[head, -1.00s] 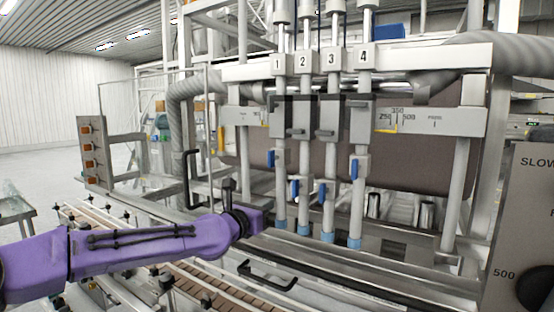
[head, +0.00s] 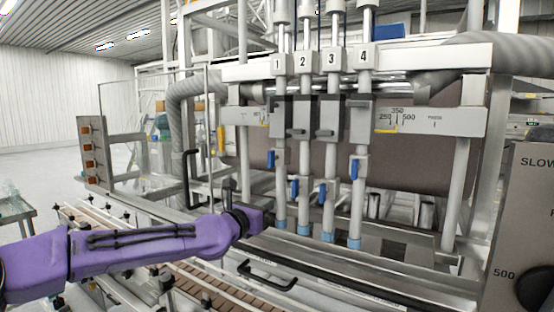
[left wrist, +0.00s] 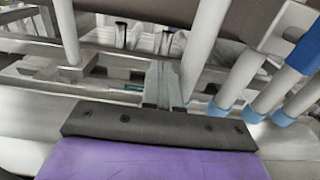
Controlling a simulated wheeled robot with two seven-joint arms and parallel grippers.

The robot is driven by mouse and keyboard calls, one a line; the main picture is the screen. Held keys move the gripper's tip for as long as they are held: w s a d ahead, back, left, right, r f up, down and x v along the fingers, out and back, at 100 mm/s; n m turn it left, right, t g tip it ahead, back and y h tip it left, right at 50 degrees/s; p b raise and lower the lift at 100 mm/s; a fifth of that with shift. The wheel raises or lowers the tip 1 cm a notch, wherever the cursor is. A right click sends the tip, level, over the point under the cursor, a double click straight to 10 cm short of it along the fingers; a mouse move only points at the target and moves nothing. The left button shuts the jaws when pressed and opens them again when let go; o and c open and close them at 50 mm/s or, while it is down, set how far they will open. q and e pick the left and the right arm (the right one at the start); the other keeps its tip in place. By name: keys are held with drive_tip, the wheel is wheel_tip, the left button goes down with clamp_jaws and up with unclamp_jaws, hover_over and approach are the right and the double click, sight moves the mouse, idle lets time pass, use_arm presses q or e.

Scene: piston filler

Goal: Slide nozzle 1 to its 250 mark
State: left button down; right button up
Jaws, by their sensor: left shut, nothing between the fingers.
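Nozzle 1 (head: 281,190) is the leftmost of the upright nozzles, under the plate marked 1. It has a grey block, a blue valve lever and a light blue tip. A scale plate with 250, 350 and 500 marks (head: 397,120) is right of nozzle 4; another scale plate (head: 252,118), too small to read, is left of nozzle 1. My left gripper (head: 266,218) is low, just left of nozzle 1's lower tube; its fingers are hard to make out there. In the left wrist view its fingers (left wrist: 166,82) are together and empty, with blue-tipped tubes to the right.
Nozzles 2 (head: 305,185), 3 (head: 329,190) and 4 (head: 357,200) stand close beside nozzle 1. A black handle (head: 267,275) and the conveyor (head: 205,290) are below my left arm. A control panel (head: 525,230) stands at the right edge.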

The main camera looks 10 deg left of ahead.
use_arm(q)
drive_tip(key=shift+s+d, duration=0.1)
drive_tip(key=shift+d, duration=0.15)
drive_tip(key=shift+s+d, duration=0.1)
drive_tip(key=shift+d, duration=0.2)
drive_tip(key=shift+s+d, duration=0.1)
drive_tip(key=shift+d, duration=0.25)
drive_tip(key=a+v, duration=0.1)
drive_tip(key=v, duration=0.7)
idle(0.6)
drive_tip(key=shift+a, duration=0.1)
